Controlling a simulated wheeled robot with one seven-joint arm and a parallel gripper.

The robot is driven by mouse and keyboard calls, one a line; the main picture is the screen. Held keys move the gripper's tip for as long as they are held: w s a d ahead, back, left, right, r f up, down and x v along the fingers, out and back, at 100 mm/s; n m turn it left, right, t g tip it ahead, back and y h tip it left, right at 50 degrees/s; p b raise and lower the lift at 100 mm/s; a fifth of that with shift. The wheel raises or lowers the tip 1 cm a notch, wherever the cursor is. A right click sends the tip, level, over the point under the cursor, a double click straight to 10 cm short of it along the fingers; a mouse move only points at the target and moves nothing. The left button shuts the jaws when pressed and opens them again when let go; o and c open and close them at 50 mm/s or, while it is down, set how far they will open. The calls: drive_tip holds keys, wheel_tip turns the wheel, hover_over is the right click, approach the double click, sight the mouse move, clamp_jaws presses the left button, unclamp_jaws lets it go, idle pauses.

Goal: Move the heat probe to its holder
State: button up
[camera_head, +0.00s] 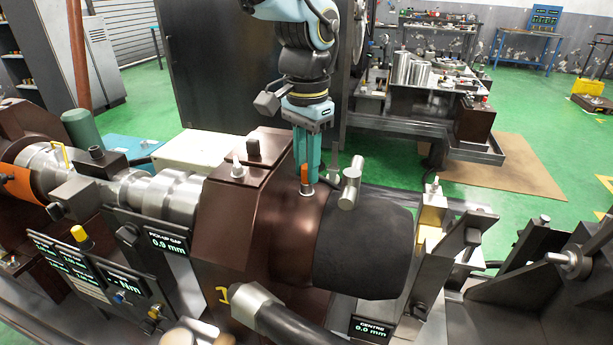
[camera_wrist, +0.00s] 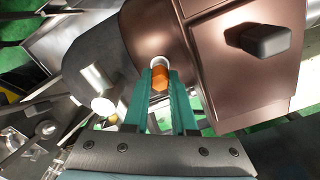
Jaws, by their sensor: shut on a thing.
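My gripper (camera_head: 306,178) points down with teal fingers over the brown housing (camera_head: 282,225). It is shut on the heat probe (camera_head: 305,174), a small piece with an orange body. In the wrist view the orange probe (camera_wrist: 160,78) shows between the fingertips. Its far end meets a pale metal ring (camera_wrist: 160,62) on the curved brown surface. The same ring (camera_head: 306,192) shows under the probe in the head view. I cannot tell whether the probe is seated in the ring or just above it. I cannot tell for sure which part is the holder.
A dark knob (camera_head: 253,145) and a pale peg (camera_head: 238,165) stand to the left. Display panels (camera_head: 170,243) line the front left.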

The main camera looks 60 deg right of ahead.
clamp_jaws()
drive_tip(key=shift+r, duration=0.2)
drive_tip(key=shift+r+p, duration=2.1)
drive_tip(key=shift+r, duration=0.3)
drive_tip(key=shift+o, duration=0.8)
unclamp_jaws()
clamp_jaws()
